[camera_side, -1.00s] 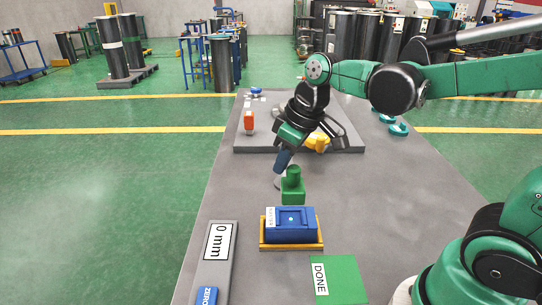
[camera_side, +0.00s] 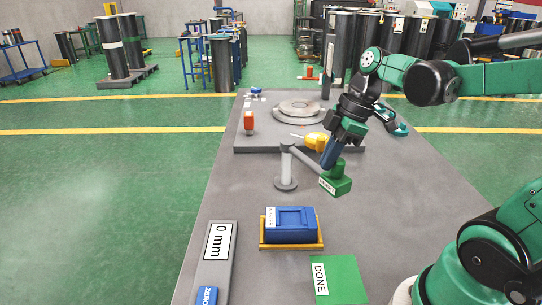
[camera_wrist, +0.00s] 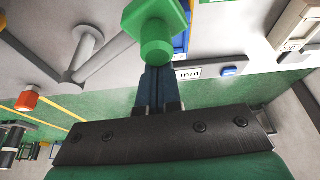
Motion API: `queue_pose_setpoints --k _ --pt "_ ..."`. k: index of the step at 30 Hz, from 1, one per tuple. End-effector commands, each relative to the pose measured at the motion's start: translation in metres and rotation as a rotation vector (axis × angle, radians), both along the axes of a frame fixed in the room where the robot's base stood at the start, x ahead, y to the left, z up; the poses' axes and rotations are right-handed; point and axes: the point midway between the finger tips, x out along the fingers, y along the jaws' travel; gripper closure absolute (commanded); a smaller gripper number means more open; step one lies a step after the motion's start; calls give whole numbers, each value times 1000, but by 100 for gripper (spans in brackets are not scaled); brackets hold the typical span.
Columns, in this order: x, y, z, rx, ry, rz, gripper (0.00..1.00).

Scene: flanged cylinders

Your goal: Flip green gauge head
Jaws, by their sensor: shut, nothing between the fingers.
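The green gauge head (camera_side: 340,182) sits at the end of a grey swing arm (camera_side: 307,160) on a grey post (camera_side: 285,168), to the right of the post. A white label shows on its left face. My gripper (camera_side: 326,166), with dark blue fingers, is shut and empty, pointing down close behind the head. In the wrist view the head (camera_wrist: 157,22) is just past the tips of my fingers (camera_wrist: 157,72); I cannot tell whether they touch it.
A blue block (camera_side: 291,222) sits in a yellow tray (camera_side: 291,247) in front. A green DONE pad (camera_side: 343,280) and a 0 mm bar (camera_side: 217,255) lie nearby. A yellow part (camera_side: 316,140), a round flange (camera_side: 298,109) and an orange-red part (camera_side: 249,122) are behind.

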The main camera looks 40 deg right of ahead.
Motion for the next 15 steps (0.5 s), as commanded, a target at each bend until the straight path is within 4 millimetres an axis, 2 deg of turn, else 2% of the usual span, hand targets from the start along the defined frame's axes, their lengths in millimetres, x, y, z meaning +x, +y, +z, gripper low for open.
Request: queue_pose_setpoints --k 3,15 --pt "-5 -17 0 0 0 86 100" --pt "-9 -56 0 -2 1 85 100"
